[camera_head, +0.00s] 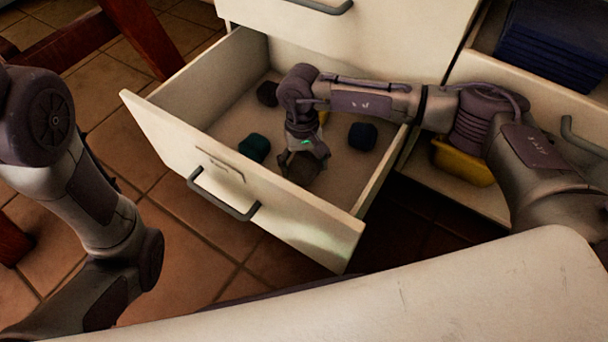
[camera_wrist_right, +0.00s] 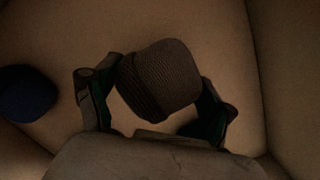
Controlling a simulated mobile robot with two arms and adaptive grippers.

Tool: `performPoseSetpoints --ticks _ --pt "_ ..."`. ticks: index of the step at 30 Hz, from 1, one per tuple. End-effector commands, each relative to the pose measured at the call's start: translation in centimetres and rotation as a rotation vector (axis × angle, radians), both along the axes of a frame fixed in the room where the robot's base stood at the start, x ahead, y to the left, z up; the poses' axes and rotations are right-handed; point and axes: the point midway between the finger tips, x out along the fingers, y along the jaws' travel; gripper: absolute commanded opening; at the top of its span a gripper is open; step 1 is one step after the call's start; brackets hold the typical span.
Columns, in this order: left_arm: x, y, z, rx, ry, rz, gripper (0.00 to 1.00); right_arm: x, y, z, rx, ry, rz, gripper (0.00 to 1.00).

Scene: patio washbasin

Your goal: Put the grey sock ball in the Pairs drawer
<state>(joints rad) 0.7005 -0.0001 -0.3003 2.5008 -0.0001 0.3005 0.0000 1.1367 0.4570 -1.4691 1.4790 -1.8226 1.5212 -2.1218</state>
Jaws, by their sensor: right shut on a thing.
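The grey sock ball (camera_head: 300,172) is a ribbed, grey-brown bundle inside the open drawer (camera_head: 245,190). My right gripper (camera_head: 302,160) reaches down into this drawer and is shut on the ball near the front panel. In the right wrist view the ball (camera_wrist_right: 160,80) sits between the two fingers, above the pale drawer floor. I cannot tell if it touches the floor. The front panel bears a dark handle and a label mark too small to read. My left arm shows at the left, but its gripper is out of view.
At right, an open compartment holds a yellow container (camera_head: 462,162); dark blue folded cloth (camera_head: 552,45) lies above.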

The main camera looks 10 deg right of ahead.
Motion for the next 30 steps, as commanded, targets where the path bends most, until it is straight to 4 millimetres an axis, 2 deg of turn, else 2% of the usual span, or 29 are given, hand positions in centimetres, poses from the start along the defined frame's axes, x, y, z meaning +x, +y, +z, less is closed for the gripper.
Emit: performPoseSetpoints --ticks 6,18,19,21,30 --pt "0.0 0.0 -2.5 0.000 0.000 0.000 1.00 -0.1 0.0 -3.4 0.001 0.002 0.000 0.48" --pt "0.0 0.0 -2.7 0.001 -0.001 0.000 1.00 0.0 0.0 -3.7 0.001 0.000 0.000 0.48" --pt "0.0 0.0 -2.6 0.001 -0.001 0.000 1.00 0.0 0.0 -3.5 0.001 0.000 0.000 0.87" --pt "0.0 0.0 -2.5 0.001 -0.001 0.000 1.00 0.0 0.0 -3.5 0.001 0.000 0.000 0.99" --pt "0.0 0.0 -2.5 0.001 0.000 0.000 1.00 0.0 0.0 -3.5 0.001 0.000 0.000 1.00"
